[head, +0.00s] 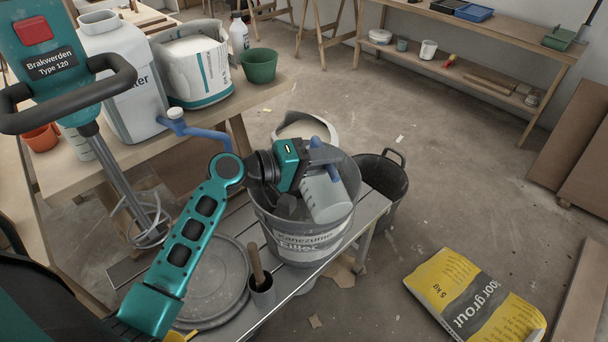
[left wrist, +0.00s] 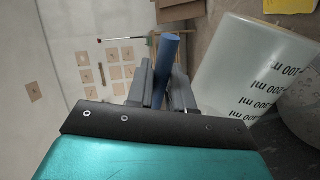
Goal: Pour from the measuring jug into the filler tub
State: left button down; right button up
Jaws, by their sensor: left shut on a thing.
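The measuring jug (head: 327,198) is whitish and translucent with a blue handle. In the head view it is tilted over the mouth of the grey filler tub (head: 301,247), which stands on a low bench. My left gripper (head: 314,162) is shut on the jug's blue handle, above the tub's mouth. In the left wrist view the blue handle (left wrist: 166,52) sits between the fingers (left wrist: 163,85), and the jug's wall with ml marks (left wrist: 245,72) is to the right. The jug's contents and any stream are not visible. My right gripper is out of view.
A round grey lid (head: 207,280) and a small pot (head: 262,292) with a wooden handle share the bench. A black bucket (head: 382,182) stands behind the tub. The worktable (head: 262,92) at left holds canisters and a green pot (head: 259,66). A grout bag (head: 470,297) lies on the floor.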

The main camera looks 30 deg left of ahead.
pick_arm(q)
jog(key=shift+w+a+r, duration=0.1)
jog(key=shift+w+a, duration=0.1)
jog(key=shift+w+a+r+n+p, duration=0.5)
jog(key=shift+a+n+p, duration=0.1)
jog(key=shift+p, duration=0.15)
dwell(0.4)
